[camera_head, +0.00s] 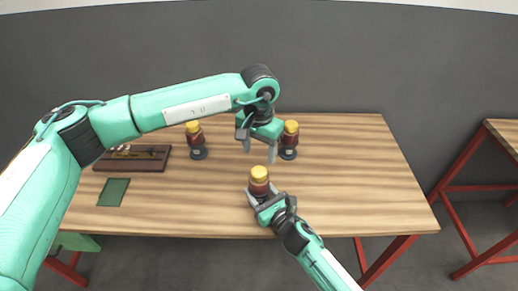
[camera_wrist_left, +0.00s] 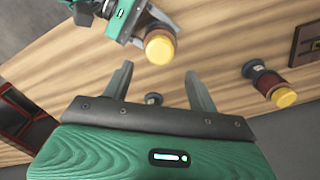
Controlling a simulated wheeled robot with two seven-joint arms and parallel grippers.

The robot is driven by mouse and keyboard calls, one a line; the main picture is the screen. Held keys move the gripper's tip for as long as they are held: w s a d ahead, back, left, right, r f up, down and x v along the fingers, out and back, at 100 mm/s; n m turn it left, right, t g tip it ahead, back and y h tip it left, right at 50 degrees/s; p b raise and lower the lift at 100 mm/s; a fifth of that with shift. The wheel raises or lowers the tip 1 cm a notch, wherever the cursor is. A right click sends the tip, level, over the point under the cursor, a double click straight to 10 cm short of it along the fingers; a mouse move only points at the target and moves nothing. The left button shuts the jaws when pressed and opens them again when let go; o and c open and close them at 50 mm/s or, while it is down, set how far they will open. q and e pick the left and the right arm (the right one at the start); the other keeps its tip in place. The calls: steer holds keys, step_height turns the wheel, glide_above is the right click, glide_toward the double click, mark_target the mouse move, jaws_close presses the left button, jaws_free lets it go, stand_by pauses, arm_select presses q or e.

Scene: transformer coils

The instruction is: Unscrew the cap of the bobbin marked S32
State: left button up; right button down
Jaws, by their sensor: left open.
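Three dark red bobbins with yellow caps are in the head view. One bobbin (camera_head: 259,182) is at the front middle, between the fingers of my right gripper (camera_head: 263,194), which looks shut on its lower body; its cap (camera_head: 259,173) is on. It also shows in the left wrist view (camera_wrist_left: 160,46). The other two stand at back left (camera_head: 195,138) and back right (camera_head: 290,138), both capped. My left gripper (camera_head: 259,149) is open and empty, behind and above the held bobbin. No marking is legible, so I cannot tell which is S32.
A brown tray (camera_head: 110,164) with small items lies at the table's left, with a dark green mat (camera_head: 113,192) in front of it. The wooden table (camera_head: 350,190) is clear on the right. Another red-framed table (camera_head: 489,185) stands farther right.

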mark_target(259, 171)
arm_select(q)
steer(key=shift+m, duration=1.1)
steer(key=shift+f, duration=0.2)
step_height(259, 171, down, 8)
steer(key=shift+r, duration=0.2)
